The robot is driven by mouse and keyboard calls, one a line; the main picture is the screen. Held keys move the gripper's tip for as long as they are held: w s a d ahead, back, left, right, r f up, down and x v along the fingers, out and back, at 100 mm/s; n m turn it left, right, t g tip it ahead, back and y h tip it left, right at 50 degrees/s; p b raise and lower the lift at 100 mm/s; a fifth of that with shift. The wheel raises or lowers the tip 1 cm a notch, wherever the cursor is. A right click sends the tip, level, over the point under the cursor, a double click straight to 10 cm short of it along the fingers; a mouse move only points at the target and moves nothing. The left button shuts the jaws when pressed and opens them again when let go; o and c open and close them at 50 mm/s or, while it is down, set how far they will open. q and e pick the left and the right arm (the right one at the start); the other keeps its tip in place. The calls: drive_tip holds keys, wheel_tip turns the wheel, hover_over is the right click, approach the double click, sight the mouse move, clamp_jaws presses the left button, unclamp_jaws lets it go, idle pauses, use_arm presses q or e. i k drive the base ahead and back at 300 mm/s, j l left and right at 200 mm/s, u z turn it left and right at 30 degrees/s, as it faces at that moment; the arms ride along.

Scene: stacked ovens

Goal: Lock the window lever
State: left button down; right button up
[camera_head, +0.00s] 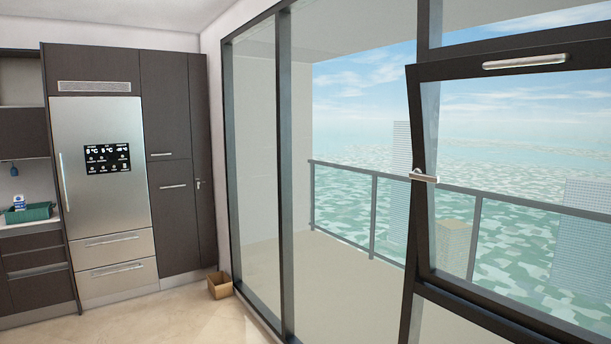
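The window sash (421,230) is a dark-framed pane at the right of the head view. It is tilted, with its top edge leaning into the room, away from the fixed frame (429,22). A small light-metal lever (424,177) sits on the left side of the sash and points to the right, close to horizontal. A long metal handle (525,62) is on the sash's top bar. The right part of the sash is cut off by the picture edge. Neither of my grippers is in view.
Tall glass panels (255,150) stand left of the window, with a balcony railing (343,200) beyond. A steel fridge (102,150) and dark cabinets (175,150) line the far left. A small cardboard box (220,285) is on the floor. The floor (185,318) in front is clear.

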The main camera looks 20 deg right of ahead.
sight(418, 174)
drive_tip(key=i+j, duration=0.2)
drive_tip(key=i, duration=0.5)
drive_tip(key=i+j+u, duration=0.1)
drive_tip(key=i, duration=0.6)
drive_tip(key=i+j, duration=0.25)
drive_tip(key=i, duration=0.45)
